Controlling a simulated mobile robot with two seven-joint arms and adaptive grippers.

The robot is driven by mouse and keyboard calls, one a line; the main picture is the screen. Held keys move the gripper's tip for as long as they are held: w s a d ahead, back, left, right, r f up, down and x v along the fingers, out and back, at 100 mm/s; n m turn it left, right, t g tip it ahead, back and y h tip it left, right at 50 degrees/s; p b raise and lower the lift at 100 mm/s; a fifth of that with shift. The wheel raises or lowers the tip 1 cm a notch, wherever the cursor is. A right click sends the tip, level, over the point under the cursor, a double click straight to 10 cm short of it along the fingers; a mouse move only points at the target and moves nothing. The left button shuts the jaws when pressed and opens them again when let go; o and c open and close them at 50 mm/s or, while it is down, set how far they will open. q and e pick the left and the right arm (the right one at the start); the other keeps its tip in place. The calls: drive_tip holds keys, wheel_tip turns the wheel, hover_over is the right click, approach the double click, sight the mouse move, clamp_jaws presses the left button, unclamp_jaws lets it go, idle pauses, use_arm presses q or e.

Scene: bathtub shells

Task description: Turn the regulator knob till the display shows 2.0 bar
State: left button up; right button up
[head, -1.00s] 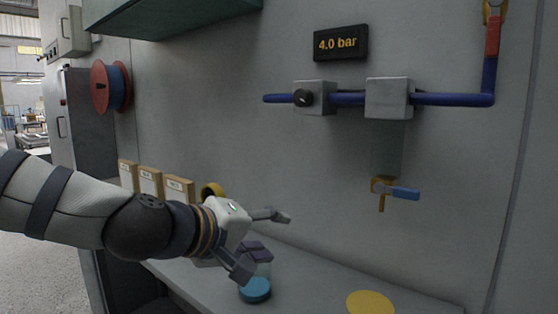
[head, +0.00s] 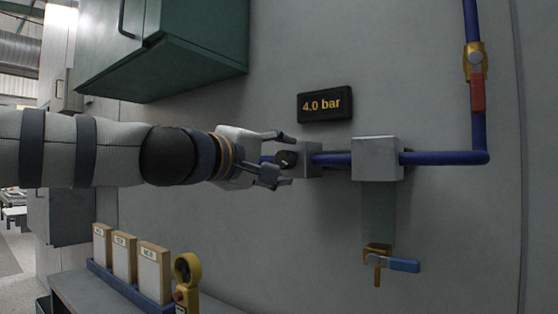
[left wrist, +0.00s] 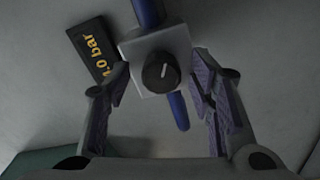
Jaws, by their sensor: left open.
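The regulator knob (head: 286,159) is black and round with a white mark, on the front of a grey regulator block (head: 311,160) in the blue pipe. The display (head: 325,104) above it reads 4.0 bar. My left gripper (head: 277,158) is open, with its fingers to either side of the knob in the head view. In the left wrist view the knob (left wrist: 161,71) lies between the two open fingers (left wrist: 160,88), with a gap on each side. The display (left wrist: 92,50) shows there at a slant, partly hidden by a finger. My right gripper is not in view.
A second grey block (head: 377,158) with a clear bowl and a blue-handled drain valve (head: 393,264) is to the right. A red-handled valve (head: 476,80) is on the vertical pipe. A green cabinet (head: 165,45) hangs above my left arm. Boxes (head: 125,258) stand on the bench below.

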use_arm(q)
drive_tip(key=c, duration=1.2)
drive_tip(key=shift+o, duration=0.2)
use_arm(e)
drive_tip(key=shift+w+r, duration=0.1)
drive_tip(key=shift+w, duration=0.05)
use_arm(q)
drive_tip(key=n+p, duration=0.1)
drive_tip(key=n, duration=0.2)
drive_tip(key=shift+r+n, duration=0.15)
drive_tip(key=shift+n, duration=0.15)
drive_tip(key=shift+n+p, duration=0.5)
drive_tip(key=shift+n, duration=1.5)
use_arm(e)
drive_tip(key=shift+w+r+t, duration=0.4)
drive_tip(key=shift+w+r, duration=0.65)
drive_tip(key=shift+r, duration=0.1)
use_arm(q)
drive_tip(key=o, duration=1.2)
drive_tip(key=shift+w, duration=0.1)
drive_tip(key=shift+c, duration=0.2)
